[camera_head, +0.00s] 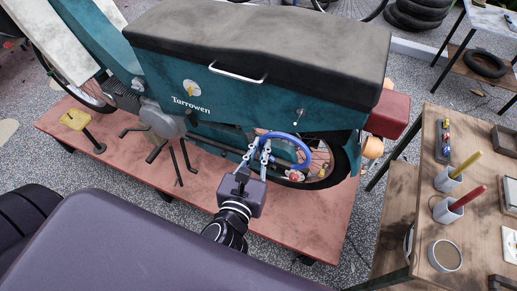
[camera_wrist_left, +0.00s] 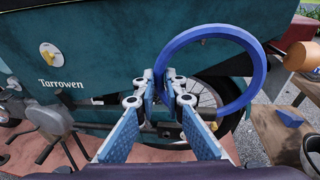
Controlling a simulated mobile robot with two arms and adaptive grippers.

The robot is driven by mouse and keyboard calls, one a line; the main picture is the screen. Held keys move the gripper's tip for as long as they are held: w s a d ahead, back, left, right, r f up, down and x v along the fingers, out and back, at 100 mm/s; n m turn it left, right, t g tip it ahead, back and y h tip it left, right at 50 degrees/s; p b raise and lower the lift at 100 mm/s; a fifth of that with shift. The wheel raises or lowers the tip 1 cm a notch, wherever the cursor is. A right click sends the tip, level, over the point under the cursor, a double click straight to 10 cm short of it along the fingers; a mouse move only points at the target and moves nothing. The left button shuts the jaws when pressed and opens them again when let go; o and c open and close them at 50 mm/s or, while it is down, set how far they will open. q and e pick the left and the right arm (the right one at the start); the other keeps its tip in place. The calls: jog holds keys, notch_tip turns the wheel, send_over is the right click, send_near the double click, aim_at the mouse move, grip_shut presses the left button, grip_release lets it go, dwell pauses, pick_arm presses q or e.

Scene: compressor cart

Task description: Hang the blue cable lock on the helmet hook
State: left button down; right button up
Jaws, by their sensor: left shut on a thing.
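The blue cable lock (camera_head: 308,150) is a ring held up beside the rear side of the teal motorbike (camera_head: 215,95). My left gripper (camera_head: 262,148) is shut on the left part of the ring. In the left wrist view, the fingertips (camera_wrist_left: 164,92) pinch the cable lock (camera_wrist_left: 261,70), and its loop stands up and to the right. A small silver fitting (camera_head: 299,116) sticks out of the teal side panel just above the ring; it may be the helmet hook. The ring looks apart from it. The fitting is not clear in the wrist view. My right gripper is out of view.
The motorbike stands on a red platform (camera_head: 327,215). The rear wheel (camera_head: 340,165) is close behind the ring. A wooden bench (camera_head: 476,225) with pots and tools stands at the right. A silver grab handle (camera_head: 237,74) crosses the panel below the dark seat (camera_head: 260,35).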

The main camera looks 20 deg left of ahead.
pick_arm(q)
jog(key=shift+w+d, duration=0.1)
jog(key=shift+w, duration=1.05)
jog(key=shift+w+d+f, duration=0.1)
jog(key=shift+w+f, duration=0.25)
jog(key=shift+w, duration=0.75)
jog(key=shift+w+a+f, duration=0.1)
jog(key=shift+w+f, duration=0.25)
jog(key=shift+w, duration=0.75)
jog(key=shift+w+d+f, duration=0.1)
jog(key=shift+w+f, duration=0.25)
jog(key=shift+w, duration=0.75)
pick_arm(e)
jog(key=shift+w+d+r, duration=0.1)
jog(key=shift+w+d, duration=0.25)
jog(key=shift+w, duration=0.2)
pick_arm(q)
jog(key=shift+f, duration=0.1)
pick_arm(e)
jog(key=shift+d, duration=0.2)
pick_arm(q)
jog(key=c, duration=1.9)
grip_release()
jog(key=shift+c, duration=0.2)
